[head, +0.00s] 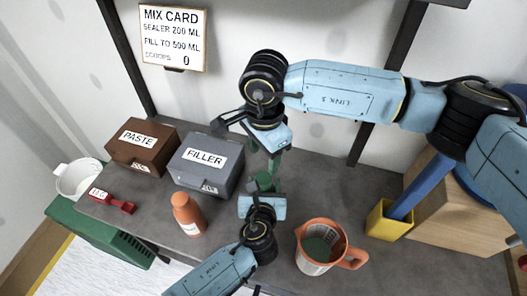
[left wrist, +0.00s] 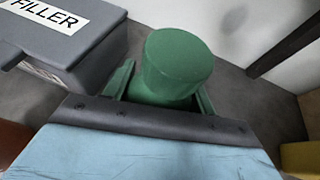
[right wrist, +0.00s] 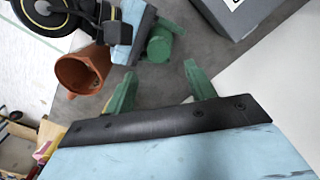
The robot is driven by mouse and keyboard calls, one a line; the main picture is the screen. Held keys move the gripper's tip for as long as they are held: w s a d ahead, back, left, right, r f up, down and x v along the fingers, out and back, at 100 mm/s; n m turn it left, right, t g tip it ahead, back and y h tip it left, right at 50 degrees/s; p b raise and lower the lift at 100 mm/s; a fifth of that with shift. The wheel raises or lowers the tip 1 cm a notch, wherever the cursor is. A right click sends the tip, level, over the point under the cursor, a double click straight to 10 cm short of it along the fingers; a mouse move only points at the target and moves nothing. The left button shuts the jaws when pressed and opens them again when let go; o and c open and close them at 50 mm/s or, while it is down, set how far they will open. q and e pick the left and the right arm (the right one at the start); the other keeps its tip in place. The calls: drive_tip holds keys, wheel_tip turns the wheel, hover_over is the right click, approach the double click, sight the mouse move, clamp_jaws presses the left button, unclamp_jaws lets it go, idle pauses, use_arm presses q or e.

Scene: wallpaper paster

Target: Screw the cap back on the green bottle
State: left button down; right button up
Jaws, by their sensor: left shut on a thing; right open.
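The green bottle (head: 264,182) stands near the middle of the table. In the left wrist view its wide, flat-topped green cylinder (left wrist: 180,62) rises between the green fingers; this looks like the cap seated on top, though bottle and cap share one colour. My left gripper (left wrist: 163,88) is shut on the bottle, its fingers around the sides. My right gripper (head: 273,160) points down above the bottle. In the right wrist view its green fingers (right wrist: 160,75) are spread and empty, and the bottle (right wrist: 160,45) lies beyond them, apart from them.
A grey FILLER box (head: 207,165) and a brown PASTE box (head: 141,147) stand left of the bottle. An orange bottle (head: 188,215) stands at the left front. An orange jug (head: 309,262) with green contents is at the right front. A yellow holder (head: 383,222) stands farther right.

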sight(263, 179)
drive_tip(key=n, duration=0.3)
drive_tip(key=shift+s, duration=0.1)
drive_tip(key=shift+f, duration=3.95)
drive_tip(key=c, duration=1)
drive_tip(key=m, duration=0.7)
drive_tip(key=o, duration=1.1)
drive_tip(key=shift+s, duration=0.1)
